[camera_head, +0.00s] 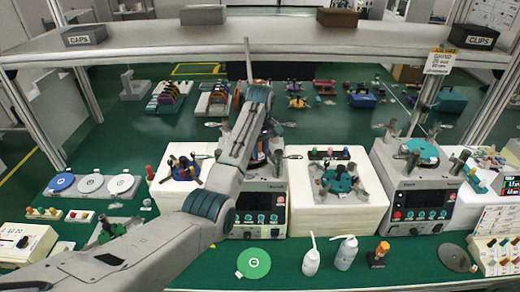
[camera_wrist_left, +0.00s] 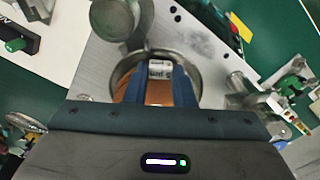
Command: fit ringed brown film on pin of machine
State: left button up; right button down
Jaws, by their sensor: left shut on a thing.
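My left gripper (camera_wrist_left: 157,80) has its two blue fingers close together over a round metal-rimmed well on the machine (camera_wrist_left: 95,62) in the left wrist view. A small white piece with dark marks shows between the fingers. The brown film (camera_wrist_left: 157,98) shows below and between them, inside the round rim. The fingers are shut on it. The pin is hidden, so I cannot tell whether the film is around it or above it. In the head view my left arm reaches over the middle machine (camera_head: 262,218) and covers most of its top. My right gripper is not in view.
A second machine (camera_head: 415,200) stands at the right. A grey shelf (camera_head: 300,38) crosses above the bench.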

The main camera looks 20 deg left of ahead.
pick_arm(q)
jog(key=shift+f, duration=0.65)
jog(key=o, duration=1)
jog(key=shift+o, duration=0.2)
